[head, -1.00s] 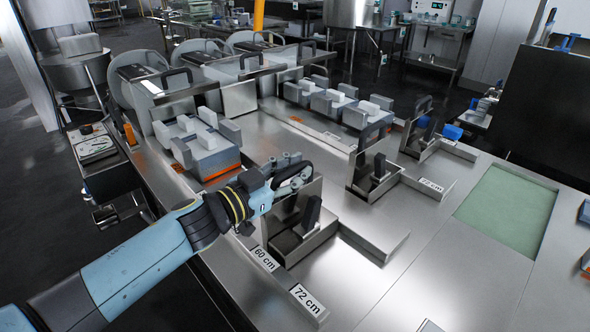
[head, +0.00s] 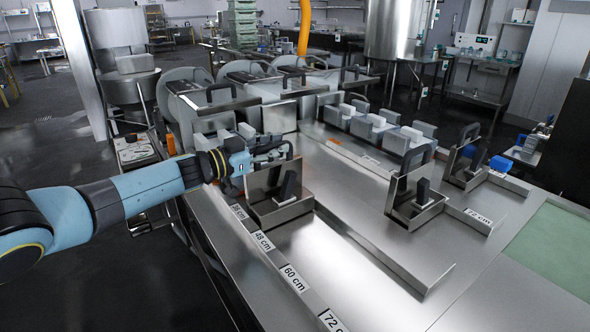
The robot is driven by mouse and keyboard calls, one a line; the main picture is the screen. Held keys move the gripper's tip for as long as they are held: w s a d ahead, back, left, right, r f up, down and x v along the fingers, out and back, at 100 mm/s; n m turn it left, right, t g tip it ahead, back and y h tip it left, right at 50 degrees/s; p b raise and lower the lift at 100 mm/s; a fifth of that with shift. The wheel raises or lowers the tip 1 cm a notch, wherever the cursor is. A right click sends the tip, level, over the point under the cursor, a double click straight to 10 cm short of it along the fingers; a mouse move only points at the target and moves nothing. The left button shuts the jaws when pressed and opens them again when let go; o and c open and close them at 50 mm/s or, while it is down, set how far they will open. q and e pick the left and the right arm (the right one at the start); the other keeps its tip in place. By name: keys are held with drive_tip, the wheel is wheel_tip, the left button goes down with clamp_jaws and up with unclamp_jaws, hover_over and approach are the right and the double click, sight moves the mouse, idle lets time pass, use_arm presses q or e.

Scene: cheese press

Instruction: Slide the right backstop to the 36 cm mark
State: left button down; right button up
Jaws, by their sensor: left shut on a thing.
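The backstop's near corner lies between the 36 cm and 48 cm marks. My right gripper is out of view.
A second backstop (head: 412,204) and a third (head: 470,168) stand to the right in their own lanes. Grey and white blocks (head: 372,126) stand in the middle lane, towards the presses (head: 265,88). The lane on the near side of the held backstop is bare.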

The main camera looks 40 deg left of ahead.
use_arm(q)
drive_tip(key=a, duration=0.2)
drive_tip(key=w+a+b, duration=0.1)
drive_tip(key=shift+w+a, duration=0.1)
drive_tip(key=shift+a, duration=0.25)
drive_tip(key=shift+r, duration=0.1)
drive_tip(key=c, duration=1.4)
unclamp_jaws()
drive_tip(key=shift+a, duration=0.1)
drive_tip(key=shift+o, duration=0.8)
drive_tip(key=shift+a, duration=0.1)
drive_tip(key=v, duration=1.2)
drive_tip(key=shift+f, duration=0.2)
